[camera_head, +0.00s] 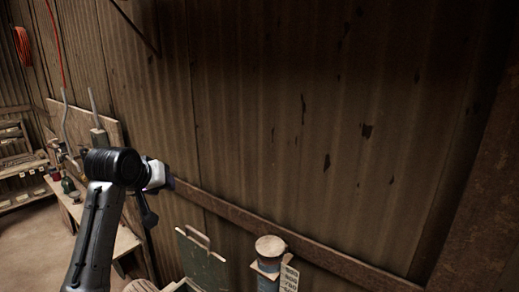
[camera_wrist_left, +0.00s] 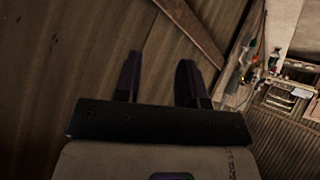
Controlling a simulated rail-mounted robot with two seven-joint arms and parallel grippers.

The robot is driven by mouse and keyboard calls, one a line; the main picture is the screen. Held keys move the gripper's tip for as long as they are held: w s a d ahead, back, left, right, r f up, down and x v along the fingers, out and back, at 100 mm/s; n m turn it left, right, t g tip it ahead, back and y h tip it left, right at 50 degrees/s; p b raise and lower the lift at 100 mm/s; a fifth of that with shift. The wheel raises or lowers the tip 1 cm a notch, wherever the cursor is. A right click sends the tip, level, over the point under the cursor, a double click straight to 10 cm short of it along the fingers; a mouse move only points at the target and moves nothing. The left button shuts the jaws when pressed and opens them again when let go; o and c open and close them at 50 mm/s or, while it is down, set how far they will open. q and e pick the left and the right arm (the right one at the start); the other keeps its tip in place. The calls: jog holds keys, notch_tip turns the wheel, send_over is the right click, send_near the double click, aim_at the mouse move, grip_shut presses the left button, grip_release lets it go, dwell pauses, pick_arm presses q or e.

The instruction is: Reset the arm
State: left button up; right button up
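My left arm (camera_head: 100,225) comes up from the bottom left in the head view and ends in a light wrist (camera_head: 156,176) in front of the corrugated wall. In the left wrist view my left gripper (camera_wrist_left: 158,72) has its two dark fingers apart with nothing between them. It is raised and touches nothing that I can see. My right arm and right gripper are in neither view.
A corrugated wall (camera_head: 270,110) with a rusty rail (camera_head: 300,245) fills most of the head view. A round-topped post (camera_head: 270,246) and a green panel (camera_head: 202,262) stand at the bottom. A cluttered workbench (camera_head: 125,240) and shelves (camera_head: 22,165) are at left.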

pick_arm(q)
jog(key=s+d+r+m+t+y, duration=0.1)
jog(key=s+r+m+t, duration=0.35)
jog(key=s+r, duration=0.35)
jog(key=s+d+f+g+p, duration=0.1)
jog(key=s+f+g, duration=0.1)
jog(key=s+f, duration=0.85)
jog(key=s+f+g+p, duration=0.15)
jog(key=s+f, duration=0.55)
jog(key=f, duration=0.7)
jog(key=s+d+f+g+p, duration=0.1)
jog(key=s+f, duration=0.8)
jog(key=f, duration=0.3)
jog(key=s+f+g, duration=0.3)
jog(key=s+f, duration=0.3)
jog(key=s, duration=0.2)
jog(key=s+f+g+p, duration=0.1)
jog(key=s+f+g, duration=0.2)
jog(key=s+f, duration=0.3)
jog(key=s, duration=0.3)
jog(key=shift+f+y, duration=0.3)
jog(key=shift+y, duration=0.1)
jog(key=shift+a+n, duration=0.1)
jog(key=shift+n, duration=0.15)
